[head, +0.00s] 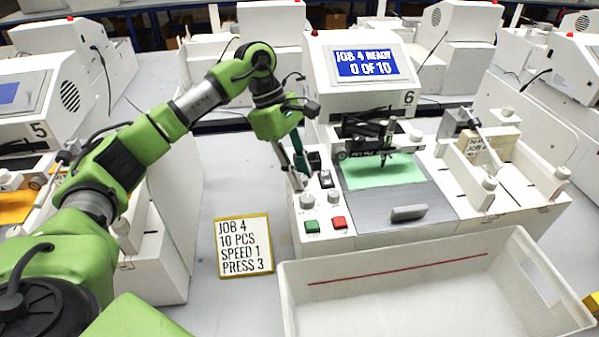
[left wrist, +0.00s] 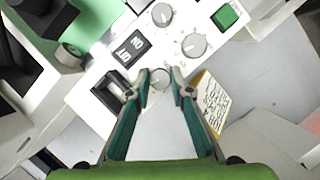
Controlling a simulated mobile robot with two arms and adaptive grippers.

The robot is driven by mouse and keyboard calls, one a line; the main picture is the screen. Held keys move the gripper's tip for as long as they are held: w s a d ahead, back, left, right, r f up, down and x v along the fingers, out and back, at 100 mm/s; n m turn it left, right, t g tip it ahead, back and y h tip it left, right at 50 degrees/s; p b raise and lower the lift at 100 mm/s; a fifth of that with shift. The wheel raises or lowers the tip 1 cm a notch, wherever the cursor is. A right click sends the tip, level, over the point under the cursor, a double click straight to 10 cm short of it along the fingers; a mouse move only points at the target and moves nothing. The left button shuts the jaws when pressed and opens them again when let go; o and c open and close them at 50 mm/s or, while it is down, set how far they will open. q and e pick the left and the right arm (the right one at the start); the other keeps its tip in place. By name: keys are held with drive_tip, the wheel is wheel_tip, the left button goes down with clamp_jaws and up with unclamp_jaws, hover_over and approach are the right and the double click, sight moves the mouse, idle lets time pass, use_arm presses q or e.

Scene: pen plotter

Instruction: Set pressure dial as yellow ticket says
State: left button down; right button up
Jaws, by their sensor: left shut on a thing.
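The yellow-framed ticket (head: 245,247) lies on the table left of the machine and reads JOB 4, 10 PCS, SPEED 1, PRESS 3. It also shows in the left wrist view (left wrist: 211,101). My left gripper (head: 300,181) reaches down to the control panel at the machine's left. In the left wrist view my left gripper (left wrist: 162,88) has its fingers either side of a small grey dial (left wrist: 159,77) and is shut on it. Two other grey dials sit nearby, one (left wrist: 193,46) and another (left wrist: 162,14). I cannot read the dial labels. My right gripper is out of view.
The machine's screen (head: 361,64) reads JOB 4 READY, 0 OF 10. A green button (head: 312,226) and a red button (head: 339,222) sit at the panel's front. A number counter (left wrist: 131,47) is beside the dials. A white bin (head: 420,252) stands in front.

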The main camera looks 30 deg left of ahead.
use_arm(q)
drive_tip(key=shift+r, duration=0.1)
drive_tip(key=c, duration=2.1)
unclamp_jaws()
drive_tip(key=v, duration=1.2)
